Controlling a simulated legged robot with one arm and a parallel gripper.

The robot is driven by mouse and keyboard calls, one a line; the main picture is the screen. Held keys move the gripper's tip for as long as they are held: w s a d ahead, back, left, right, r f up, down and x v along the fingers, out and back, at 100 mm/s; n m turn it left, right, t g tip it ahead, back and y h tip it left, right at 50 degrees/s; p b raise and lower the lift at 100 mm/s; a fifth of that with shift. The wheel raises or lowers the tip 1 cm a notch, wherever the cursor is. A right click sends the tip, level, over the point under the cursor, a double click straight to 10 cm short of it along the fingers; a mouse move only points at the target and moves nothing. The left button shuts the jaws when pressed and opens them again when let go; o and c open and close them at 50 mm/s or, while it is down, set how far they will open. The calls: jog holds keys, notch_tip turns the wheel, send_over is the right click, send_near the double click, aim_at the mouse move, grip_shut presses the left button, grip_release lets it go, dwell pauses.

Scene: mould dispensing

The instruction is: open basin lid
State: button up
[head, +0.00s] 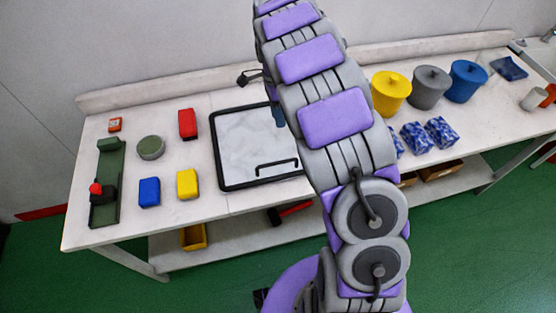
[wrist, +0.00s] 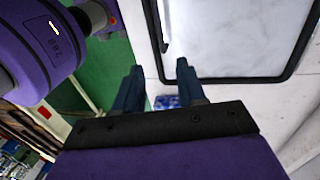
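The basin lid (head: 250,140) is a pale, marbled panel in a black frame, lying flat and closed on the bench. A black bar handle (head: 277,163) sits near its front edge in the head view. My arm covers the lid's right part there. The lid also fills the upper right of the wrist view (wrist: 235,38). My gripper (wrist: 158,78) has two dark blue fingers, spread apart with nothing held between them. They are beside the lid's frame in the wrist view; height above the bench is hard to judge. In the head view, my arm mostly hides the gripper.
Left of the lid are red (head: 187,124), blue (head: 149,192) and yellow (head: 187,184) blocks, a round green-grey tin (head: 151,147) and a green stand (head: 105,190).

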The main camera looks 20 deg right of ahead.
jog(key=s+f+b, duration=0.1)
jog(key=f, duration=0.4)
jog(key=s+f, duration=0.1)
jog(key=f, duration=0.5)
jog(key=s+f+b, duration=0.1)
jog(key=f, duration=0.4)
jog(key=shift+s+a+f+b, duration=0.1)
jog(key=shift+s+f+b, duration=0.1)
jog(key=shift+f+b, duration=0.2)
grip_shut()
